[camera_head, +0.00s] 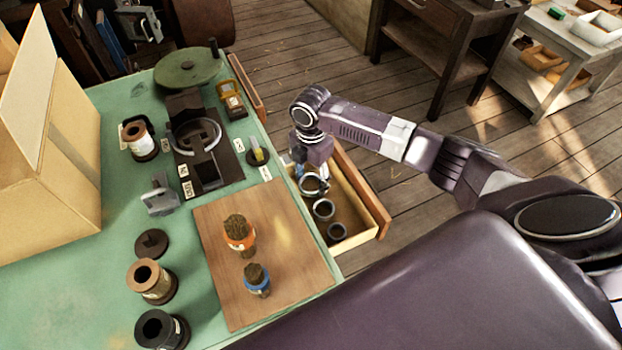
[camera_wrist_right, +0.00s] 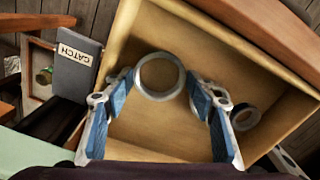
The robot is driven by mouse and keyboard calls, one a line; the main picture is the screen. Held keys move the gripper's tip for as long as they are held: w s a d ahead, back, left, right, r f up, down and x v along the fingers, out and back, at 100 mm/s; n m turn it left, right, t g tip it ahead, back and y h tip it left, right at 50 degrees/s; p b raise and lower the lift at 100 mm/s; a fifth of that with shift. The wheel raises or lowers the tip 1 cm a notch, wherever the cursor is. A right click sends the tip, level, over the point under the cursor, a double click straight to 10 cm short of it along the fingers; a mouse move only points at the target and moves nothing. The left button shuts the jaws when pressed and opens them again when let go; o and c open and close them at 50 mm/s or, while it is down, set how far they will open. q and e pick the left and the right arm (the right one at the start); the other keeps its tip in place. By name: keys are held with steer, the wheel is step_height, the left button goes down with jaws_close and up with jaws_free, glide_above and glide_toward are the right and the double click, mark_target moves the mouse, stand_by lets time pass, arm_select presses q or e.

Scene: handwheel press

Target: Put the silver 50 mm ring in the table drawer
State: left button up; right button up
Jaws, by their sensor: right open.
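The table drawer (camera_head: 356,200) is pulled open at the table's right edge. A silver ring (camera_head: 313,185) is at its far end; it also shows in the right wrist view (camera_wrist_right: 160,97). I cannot read its size. My right gripper (camera_head: 314,172) points down over the drawer. Its blue-padded fingers (camera_wrist_right: 158,90) are open on either side of the silver ring, with visible gaps. The ring looks to be at the drawer floor, but I cannot tell whether it rests flat. My left gripper is not in view.
Two darker rings (camera_head: 324,208) (camera_head: 336,231) lie nearer in the drawer. On the green table stand a dark press fixture (camera_head: 209,172), a green handwheel (camera_head: 188,66), a wooden board (camera_head: 290,290) with two brushes, several spools and an open cardboard box (camera_head: 50,130).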

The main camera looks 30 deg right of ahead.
mark_target(311, 187)
step_height(311, 187, up, 12)
stand_by(0.4)
steer(key=shift+f, duration=0.15)
